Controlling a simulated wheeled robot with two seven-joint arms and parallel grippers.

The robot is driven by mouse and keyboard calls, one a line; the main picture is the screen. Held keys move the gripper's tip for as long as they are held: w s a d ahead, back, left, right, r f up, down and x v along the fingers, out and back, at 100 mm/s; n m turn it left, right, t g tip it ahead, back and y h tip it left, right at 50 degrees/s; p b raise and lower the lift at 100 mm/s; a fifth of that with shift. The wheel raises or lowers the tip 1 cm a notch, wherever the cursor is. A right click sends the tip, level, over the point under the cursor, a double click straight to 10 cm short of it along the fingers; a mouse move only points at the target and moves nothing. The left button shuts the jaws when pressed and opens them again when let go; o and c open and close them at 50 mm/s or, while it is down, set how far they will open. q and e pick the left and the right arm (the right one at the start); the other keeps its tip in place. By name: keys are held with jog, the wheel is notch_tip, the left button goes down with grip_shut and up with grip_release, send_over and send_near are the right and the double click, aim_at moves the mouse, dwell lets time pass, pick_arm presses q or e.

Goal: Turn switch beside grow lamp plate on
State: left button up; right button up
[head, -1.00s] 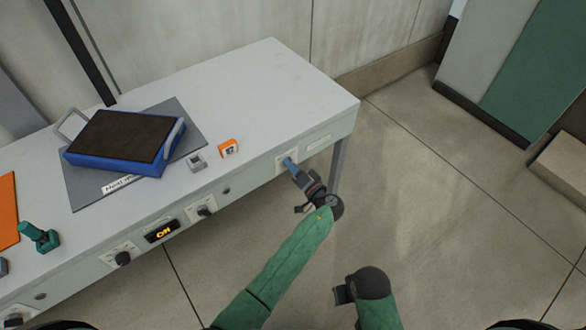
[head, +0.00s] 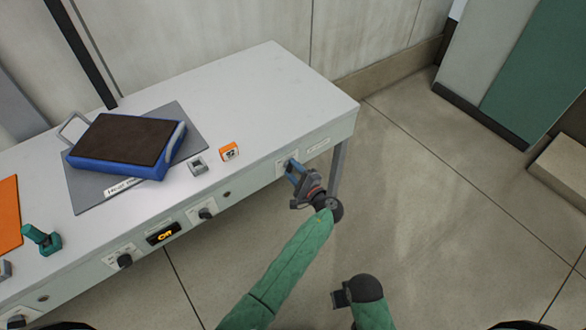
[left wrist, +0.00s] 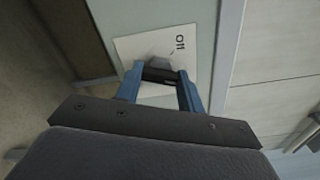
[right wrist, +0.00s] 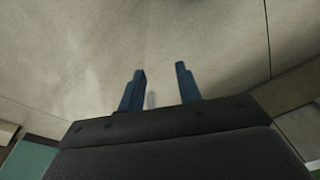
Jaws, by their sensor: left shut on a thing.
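The switch's dark knob (left wrist: 160,75) sits on a pale plate (left wrist: 128,46) marked "Off" in the left wrist view. This plate is on the front panel near the table's right end. My left gripper (head: 291,171) is there, its blue fingers shut on the knob from both sides. The fingers hide most of the switch in the head view. A small label plate (head: 318,144) is just right of it, its text too small to read. My right gripper (head: 340,295) is off the table over the floor; the right wrist view shows its fingers (right wrist: 160,88) apart and empty.
Other knobs (head: 206,213), (head: 124,260) and a lit display (head: 164,233) line the front panel to the left.

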pick_arm(q)
jog(key=m+p, duration=0.2)
jog(key=m, duration=0.2)
jog(key=shift+m, duration=0.3)
pick_arm(e)
notch_tip(320, 180, down, 9)
jog(key=s, duration=0.1)
jog(key=shift+d, duration=0.35)
pick_arm(q)
jog(key=o, duration=1)
pick_arm(e)
jog(key=shift+d, duration=0.1)
